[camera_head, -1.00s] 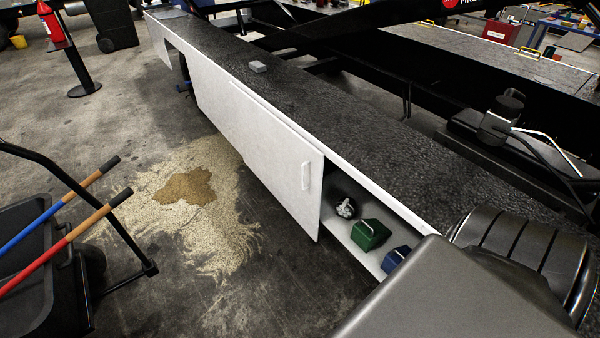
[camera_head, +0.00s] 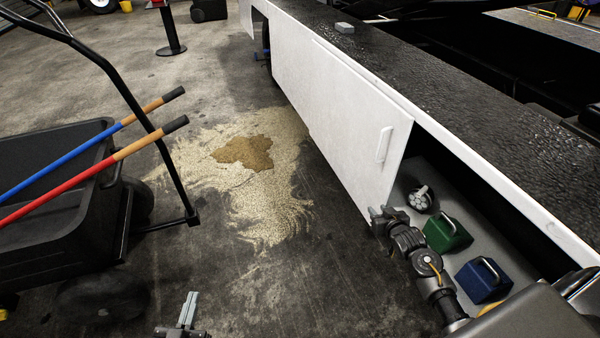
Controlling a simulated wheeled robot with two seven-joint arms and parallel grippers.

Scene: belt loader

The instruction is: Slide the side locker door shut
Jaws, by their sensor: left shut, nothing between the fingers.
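The white locker door (camera_head: 345,120) hangs on the side of the long white unit, with a white bar handle (camera_head: 384,145) near its right edge. The locker opening (camera_head: 440,165) to the right of the door is uncovered. My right gripper (camera_head: 378,213) is in front of the opening, by the door's lower right corner and below the handle; I cannot tell if it touches the door or how its jaws stand. My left gripper (camera_head: 187,308) is shut and empty at the bottom of the view, over the floor, well away from the door.
In the locker are a green case (camera_head: 447,236), a blue case (camera_head: 483,281) and a round grey item (camera_head: 420,198). A black cart (camera_head: 50,215) with long-handled tools stands at the left. A granular patch with a brown stain (camera_head: 245,152) lies on the floor.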

